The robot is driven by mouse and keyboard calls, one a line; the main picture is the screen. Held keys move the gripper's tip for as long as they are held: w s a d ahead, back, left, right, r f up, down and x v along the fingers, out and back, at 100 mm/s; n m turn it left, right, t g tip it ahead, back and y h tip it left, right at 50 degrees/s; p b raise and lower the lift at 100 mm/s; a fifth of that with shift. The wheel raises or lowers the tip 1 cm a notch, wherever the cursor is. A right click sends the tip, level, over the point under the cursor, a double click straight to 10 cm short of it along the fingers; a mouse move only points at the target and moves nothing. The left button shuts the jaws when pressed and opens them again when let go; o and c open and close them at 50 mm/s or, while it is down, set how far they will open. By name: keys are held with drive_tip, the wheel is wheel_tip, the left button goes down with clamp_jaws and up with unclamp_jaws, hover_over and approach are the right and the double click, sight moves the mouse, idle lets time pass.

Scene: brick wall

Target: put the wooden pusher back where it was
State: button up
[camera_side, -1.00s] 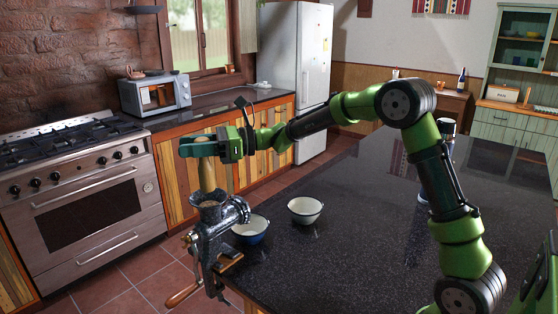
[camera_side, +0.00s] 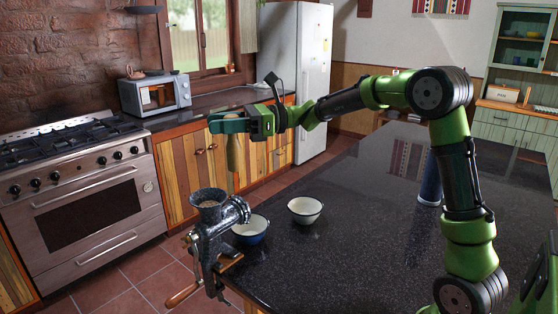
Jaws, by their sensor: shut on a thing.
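The wooden pusher (camera_side: 233,155) is a pale wooden stick that hangs upright below my gripper (camera_side: 226,124). My gripper is shut on it near its top, and the jaws hide part of it. The pusher is in the air, above and to the right of the meat grinder's hopper and apart from it. The dark metal meat grinder (camera_side: 207,232) is clamped at the front left corner of the counter. Its hopper (camera_side: 208,198) is open at the top, with some brownish stuff inside.
A blue-sided bowl (camera_side: 251,232) stands beside the grinder, and a white bowl (camera_side: 305,210) is to its right. A dark blue cylinder (camera_side: 431,180) stands behind my arm. The middle of the dark counter (camera_side: 350,245) is clear.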

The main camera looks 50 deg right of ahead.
drive_tip(key=s+d+t, duration=0.1)
drive_tip(key=s+d, duration=0.4)
drive_tip(key=s, duration=0.8)
drive_tip(key=s+d, duration=0.4)
drive_tip(key=s, duration=0.9)
wheel_tip(320, 180, down, 22)
drive_tip(key=w+d+f, duration=0.1)
drive_tip(key=w+f, duration=0.1)
drive_tip(key=w, duration=0.6)
drive_tip(key=w+d+f, duration=0.2)
drive_tip(key=w+f, duration=0.1)
drive_tip(key=w, duration=0.5)
drive_tip(key=shift+w+d+f, duration=0.2)
drive_tip(key=shift+f, duration=0.05)
drive_tip(key=shift+f, duration=0.2)
drive_tip(key=o, duration=1.2)
drive_tip(key=shift+c, duration=0.2)
